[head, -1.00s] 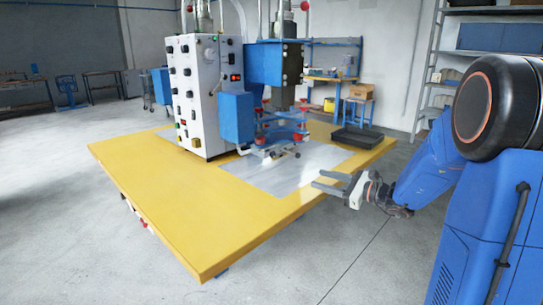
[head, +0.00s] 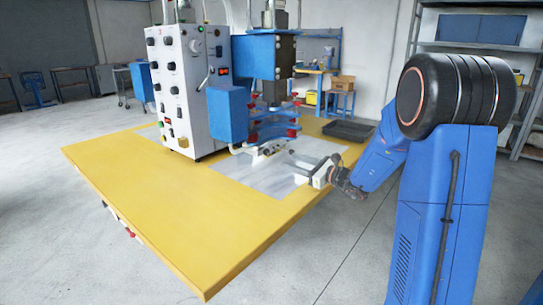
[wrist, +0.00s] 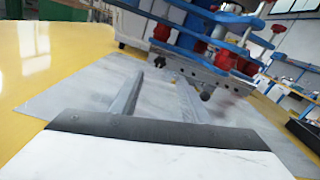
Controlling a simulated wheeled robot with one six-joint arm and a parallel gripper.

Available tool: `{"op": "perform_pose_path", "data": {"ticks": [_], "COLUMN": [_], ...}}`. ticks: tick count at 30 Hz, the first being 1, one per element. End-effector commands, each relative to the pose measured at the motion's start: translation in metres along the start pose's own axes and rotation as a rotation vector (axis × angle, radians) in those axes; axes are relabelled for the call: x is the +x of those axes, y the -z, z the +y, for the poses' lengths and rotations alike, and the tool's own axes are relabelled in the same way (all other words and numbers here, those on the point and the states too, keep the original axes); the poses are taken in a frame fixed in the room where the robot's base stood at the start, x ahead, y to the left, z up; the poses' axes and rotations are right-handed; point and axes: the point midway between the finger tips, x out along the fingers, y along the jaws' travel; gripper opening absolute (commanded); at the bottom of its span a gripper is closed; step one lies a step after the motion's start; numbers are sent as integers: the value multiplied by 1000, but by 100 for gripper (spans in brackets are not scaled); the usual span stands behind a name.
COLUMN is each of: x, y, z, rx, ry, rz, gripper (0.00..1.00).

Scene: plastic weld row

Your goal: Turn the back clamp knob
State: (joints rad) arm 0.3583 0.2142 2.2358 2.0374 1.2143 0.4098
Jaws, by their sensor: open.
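Several red clamp knobs sit on the blue clamp frame (head: 272,131) of the welding machine. In the wrist view, one red knob (wrist: 162,32) is at the left of the blue bars and another red knob (wrist: 226,60) is at the right. I cannot tell for sure which one is the back clamp knob. My gripper (head: 294,160) is open and empty above the grey plate, in front of the clamp. In the wrist view its two fingers (wrist: 157,85) point towards the clamp, below the knobs and apart from them.
The white control cabinet (head: 181,92) and blue press head (head: 254,58) stand on the yellow table (head: 150,195). A grey plate (head: 235,175) lies under the clamp. A black tray (head: 348,131) lies at the table's back right. The table's front is clear.

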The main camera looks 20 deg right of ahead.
Motion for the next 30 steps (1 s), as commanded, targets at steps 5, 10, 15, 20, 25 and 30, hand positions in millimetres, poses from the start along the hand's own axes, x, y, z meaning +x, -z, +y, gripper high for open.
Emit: {"op": "perform_pose_path", "data": {"ticks": [5, 10, 15, 20, 25, 30], "x": [33, 63, 88, 103, 109, 109], "y": [0, 0, 1, 0, 0, 0], "z": [1, 1, 1, 0, 0, 0], "rx": [-1, -1, 0, -1, 0, 0], "ry": [-3, -3, -2, -1, 0, 0], "rz": [-1, 0, 1, -1, 1, 0], "gripper": [42, 42, 42, 42, 42, 42]}}
